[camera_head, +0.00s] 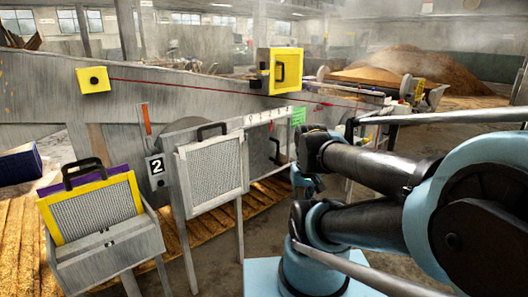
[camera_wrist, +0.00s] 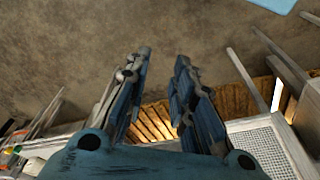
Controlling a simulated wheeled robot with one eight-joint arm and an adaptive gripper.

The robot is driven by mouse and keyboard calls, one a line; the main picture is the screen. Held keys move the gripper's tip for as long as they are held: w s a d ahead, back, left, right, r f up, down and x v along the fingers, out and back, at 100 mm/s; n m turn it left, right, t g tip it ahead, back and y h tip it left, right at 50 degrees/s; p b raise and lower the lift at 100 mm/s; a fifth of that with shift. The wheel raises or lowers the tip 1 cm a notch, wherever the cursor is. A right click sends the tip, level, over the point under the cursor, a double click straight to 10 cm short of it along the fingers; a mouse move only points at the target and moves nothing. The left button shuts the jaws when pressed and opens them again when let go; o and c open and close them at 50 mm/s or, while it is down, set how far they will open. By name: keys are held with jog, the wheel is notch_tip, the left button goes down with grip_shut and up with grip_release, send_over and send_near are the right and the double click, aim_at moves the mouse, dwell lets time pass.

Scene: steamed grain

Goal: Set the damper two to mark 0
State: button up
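A black plate with a white number 2 (camera_head: 156,167) stands beside a grey-framed mesh panel (camera_head: 212,165) with a black handle on top. Which part is damper two's moving piece, I cannot tell for sure. A pale strip with small marks (camera_head: 262,118) runs behind the panel, too small to read surely. A dark panel with a black side handle (camera_head: 276,152) sits under this strip. My gripper (camera_wrist: 160,95) is open and empty in the wrist view, its two blue fingers apart. In the head view it is mostly hidden by my arm, to the right of the panels.
A yellow-framed filter (camera_head: 95,213) sits in a grey stand at the left. In the wrist view, a mesh panel (camera_wrist: 262,145) and thin posts lie at the right.

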jog(key=shift+w+a, duration=0.25)
jog(key=shift+w, duration=0.3)
jog(key=w+r+n+y, duration=0.1)
jog(key=w+r, duration=0.4)
jog(key=w, duration=0.3)
jog(key=w+r+n, duration=0.1)
jog(key=w+r, duration=0.5)
jog(key=w, duration=0.2)
jog(key=w+d+r+n+t+y, duration=0.1)
jog(key=w+r+n+t, duration=0.15)
jog(key=w, duration=2.05)
jog(key=shift+n+g, duration=0.25)
jog(key=shift+g, duration=0.1)
jog(key=x, duration=1.7)
jog(key=shift+s+d+f, duration=0.1)
jog(key=shift+d+f, duration=0.05)
jog(key=shift+f, duration=0.1)
grip_shut()
